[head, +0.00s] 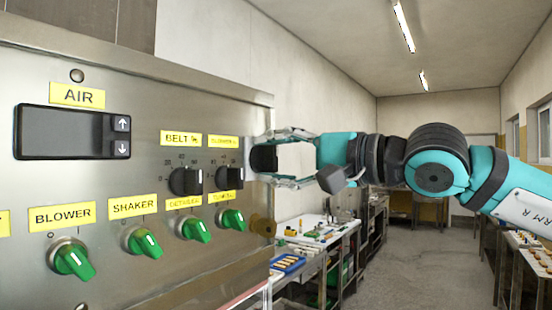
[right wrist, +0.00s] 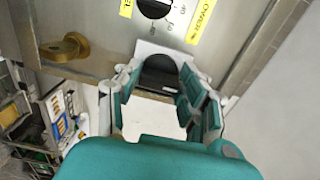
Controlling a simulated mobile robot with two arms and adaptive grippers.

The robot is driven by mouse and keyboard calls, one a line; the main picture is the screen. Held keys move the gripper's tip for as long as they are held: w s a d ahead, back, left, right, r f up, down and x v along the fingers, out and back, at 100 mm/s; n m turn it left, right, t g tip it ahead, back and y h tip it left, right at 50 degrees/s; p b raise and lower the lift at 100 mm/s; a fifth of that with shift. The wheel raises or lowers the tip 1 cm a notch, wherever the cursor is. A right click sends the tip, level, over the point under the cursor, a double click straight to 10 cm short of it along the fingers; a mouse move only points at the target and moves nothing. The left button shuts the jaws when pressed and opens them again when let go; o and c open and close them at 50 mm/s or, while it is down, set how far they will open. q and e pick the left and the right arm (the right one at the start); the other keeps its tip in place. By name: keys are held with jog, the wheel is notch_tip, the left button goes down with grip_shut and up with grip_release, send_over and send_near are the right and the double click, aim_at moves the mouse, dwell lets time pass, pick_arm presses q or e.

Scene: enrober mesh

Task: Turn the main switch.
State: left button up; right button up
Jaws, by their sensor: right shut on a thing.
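A steel control panel (head: 140,80) fills the left of the head view. A black rotary switch (head: 264,158), the main switch by its place apart from the labelled knobs, sits at the panel's right edge. My right gripper (head: 268,156) reaches in from the right and is shut on this switch. In the right wrist view the black switch (right wrist: 160,74) shows between the fingers (right wrist: 160,84), with a pale plate (right wrist: 153,47) behind it. The fingers hide its sides, and I cannot read its position. My left gripper is not in view.
Two black dials (head: 186,181) sit left of my right gripper, with a row of green knobs (head: 143,242) below. A brass fitting (head: 262,226) sticks out under the switch. A workbench (head: 325,232) with parts and a blue tray (head: 287,262) stands beyond the panel.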

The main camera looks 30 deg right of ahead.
dwell(0.4)
jog(key=o, duration=1.2)
jog(key=shift+c, duration=0.2)
jog(key=v, duration=1.2)
jog(key=shift+f, duration=0.1)
